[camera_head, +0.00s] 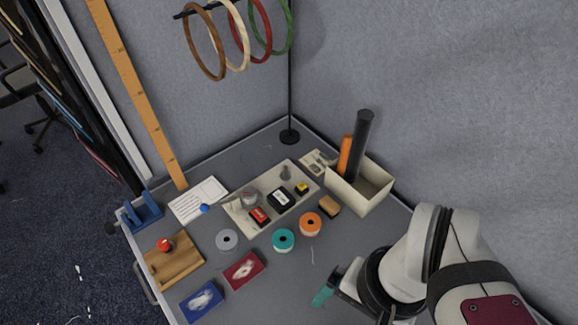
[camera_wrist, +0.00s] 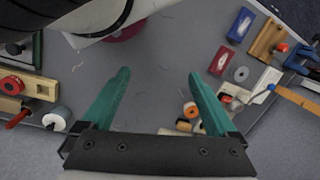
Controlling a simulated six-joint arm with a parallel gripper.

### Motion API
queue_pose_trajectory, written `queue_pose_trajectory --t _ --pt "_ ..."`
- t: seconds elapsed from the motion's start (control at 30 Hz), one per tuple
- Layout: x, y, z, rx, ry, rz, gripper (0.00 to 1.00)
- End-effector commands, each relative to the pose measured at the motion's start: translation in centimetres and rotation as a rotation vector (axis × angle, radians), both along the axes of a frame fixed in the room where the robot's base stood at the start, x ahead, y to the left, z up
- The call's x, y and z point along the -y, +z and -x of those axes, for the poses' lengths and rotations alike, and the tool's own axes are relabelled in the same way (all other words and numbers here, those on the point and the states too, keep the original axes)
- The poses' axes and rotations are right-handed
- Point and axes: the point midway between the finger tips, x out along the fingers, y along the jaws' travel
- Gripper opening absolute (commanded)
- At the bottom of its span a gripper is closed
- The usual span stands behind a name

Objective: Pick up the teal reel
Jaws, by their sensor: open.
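The teal reel (camera_head: 284,240) lies flat on the grey table, between a grey reel (camera_head: 227,240) and an orange reel (camera_head: 310,224). My gripper (camera_head: 328,288) is to the lower right of the teal reel in the head view, apart from it. In the wrist view my gripper (camera_wrist: 158,73) has its two teal fingers spread wide with bare table between them. The orange reel (camera_wrist: 190,109) shows beside the right finger there. I cannot make out the teal reel in the wrist view; the right finger may hide it.
A tray (camera_head: 235,218) of small items lies behind the reels. A cream bin (camera_head: 372,196) holding upright tubes stands at the back right. A tan block (camera_head: 329,205) sits near the orange reel. Red (camera_head: 244,270) and blue (camera_head: 201,302) boxes lie front left.

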Motion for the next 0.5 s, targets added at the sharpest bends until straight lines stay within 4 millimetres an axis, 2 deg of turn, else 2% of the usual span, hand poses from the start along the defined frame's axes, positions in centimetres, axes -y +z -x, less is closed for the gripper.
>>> queue_pose_trajectory --t 0.03,0.1,0.33,0.37,0.43,0.47,0.5 --pt "0.0 0.0 0.0 0.000 0.000 0.000 0.94" --pt "0.0 0.0 0.0 0.000 0.000 0.000 1.00" --pt "0.0 0.1 -0.3 0.001 0.014 0.002 1.00" --pt "-0.1 0.2 -1.0 0.001 0.041 0.007 1.00" --pt "-0.7 0.7 -3.9 0.009 0.167 0.026 1.00" --pt "-1.2 0.8 -5.7 0.014 0.244 0.038 1.00" --pt "-2.2 0.7 -8.4 0.026 0.358 0.056 1.00"
